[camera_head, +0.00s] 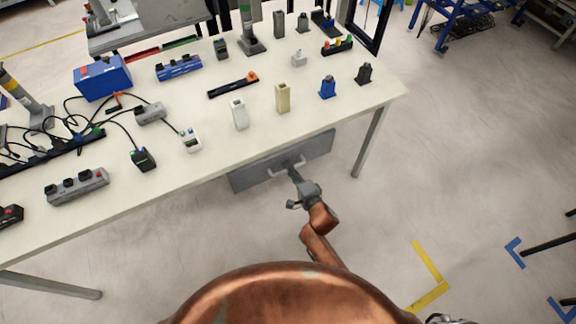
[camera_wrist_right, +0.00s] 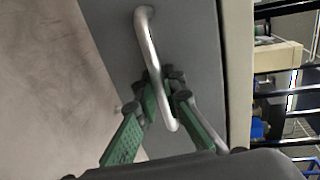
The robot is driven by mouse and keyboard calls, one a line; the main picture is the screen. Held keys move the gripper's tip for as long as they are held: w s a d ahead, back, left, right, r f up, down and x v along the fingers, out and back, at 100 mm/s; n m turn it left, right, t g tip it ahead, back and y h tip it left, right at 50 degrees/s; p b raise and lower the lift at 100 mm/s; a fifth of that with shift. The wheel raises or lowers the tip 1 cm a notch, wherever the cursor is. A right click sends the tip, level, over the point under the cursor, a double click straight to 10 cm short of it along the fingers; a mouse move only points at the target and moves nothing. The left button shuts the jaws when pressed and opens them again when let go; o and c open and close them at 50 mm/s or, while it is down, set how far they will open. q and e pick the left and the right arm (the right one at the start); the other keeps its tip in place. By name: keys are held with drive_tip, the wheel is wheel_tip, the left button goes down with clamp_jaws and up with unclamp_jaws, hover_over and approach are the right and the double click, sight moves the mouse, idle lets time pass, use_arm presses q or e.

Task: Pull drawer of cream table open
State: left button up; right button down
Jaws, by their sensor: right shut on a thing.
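The cream table (camera_head: 215,172) has a grey drawer (camera_head: 248,180) under its front edge, near its right end. The drawer front stands close under the tabletop, and no open inside shows. A pale bar handle (camera_head: 271,173) is fixed to the drawer front. My right gripper (camera_head: 293,172) reaches it from the front and is shut on the handle. In the right wrist view, the green and dark fingers (camera_wrist_right: 165,95) lie on either side of the metal handle (camera_wrist_right: 146,38), against the grey drawer front (camera_wrist_right: 195,55). My left gripper is not in view.
Several small connectors, boxes and cables stand on the tabletop, including a blue box (camera_head: 103,78) and a beige block (camera_head: 283,98). A table leg (camera_head: 370,143) stands right of the drawer. The floor in front of the drawer is clear around my right arm.

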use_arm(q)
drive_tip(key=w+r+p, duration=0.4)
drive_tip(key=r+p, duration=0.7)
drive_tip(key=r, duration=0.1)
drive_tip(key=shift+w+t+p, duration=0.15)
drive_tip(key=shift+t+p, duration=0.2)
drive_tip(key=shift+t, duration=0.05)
use_arm(e)
drive_tip(key=f+v, duration=0.2)
drive_tip(key=v, duration=0.8)
drive_tip(key=f+v, duration=0.2)
drive_tip(key=v, duration=0.8)
drive_tip(key=shift+s+d, duration=0.25)
drive_tip(key=shift+s, duration=0.2)
drive_tip(key=c, duration=2.3)
unclamp_jaws()
